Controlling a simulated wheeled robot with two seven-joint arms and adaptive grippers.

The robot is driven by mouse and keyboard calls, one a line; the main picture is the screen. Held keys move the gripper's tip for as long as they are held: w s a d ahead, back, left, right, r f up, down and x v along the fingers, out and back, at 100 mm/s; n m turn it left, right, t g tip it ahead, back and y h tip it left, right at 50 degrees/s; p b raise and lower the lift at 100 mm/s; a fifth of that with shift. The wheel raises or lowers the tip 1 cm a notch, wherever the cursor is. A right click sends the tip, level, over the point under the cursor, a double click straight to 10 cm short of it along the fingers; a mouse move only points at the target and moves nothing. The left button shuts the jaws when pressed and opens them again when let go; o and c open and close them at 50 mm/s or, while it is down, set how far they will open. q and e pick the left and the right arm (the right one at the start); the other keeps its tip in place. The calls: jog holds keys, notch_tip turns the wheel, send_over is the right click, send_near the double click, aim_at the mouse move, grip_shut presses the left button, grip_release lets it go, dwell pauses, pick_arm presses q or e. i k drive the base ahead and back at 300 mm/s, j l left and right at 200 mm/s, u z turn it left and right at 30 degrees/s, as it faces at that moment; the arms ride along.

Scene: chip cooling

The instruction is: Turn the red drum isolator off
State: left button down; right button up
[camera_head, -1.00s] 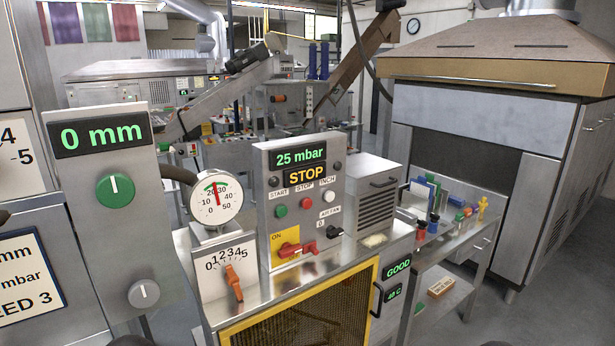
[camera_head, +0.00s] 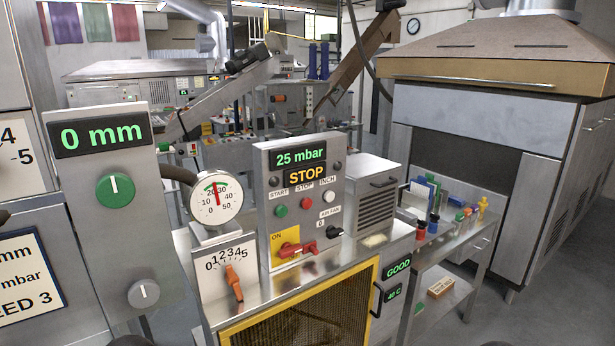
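The red drum isolator (camera_head: 289,249) is a red rotary handle on a yellow plate (camera_head: 277,239) marked ON, low on the grey control panel (camera_head: 265,190). Its handle lies roughly level, and a second red part (camera_head: 309,247) shows just to its right. I cannot tell whether the two are joined. The panel's displays (camera_head: 300,157) read 25 mbar and STOP. Neither of my grippers can be made out in the view, and nothing touches the isolator.
Left of the panel stand a round gauge (camera_head: 216,200) and an orange lever (camera_head: 234,283) on a 0–5 scale. A black knob (camera_head: 334,232) sits right of the isolator. A yellow-framed mesh guard (camera_head: 300,320) lies below. Space before the panel looks clear.

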aim_at(287, 250)
jog(key=l+u, duration=0.4)
jog(key=i+l+u, duration=0.1)
jog(key=u, duration=0.25)
jog(key=l+u, duration=0.4)
jog(key=k, duration=0.05)
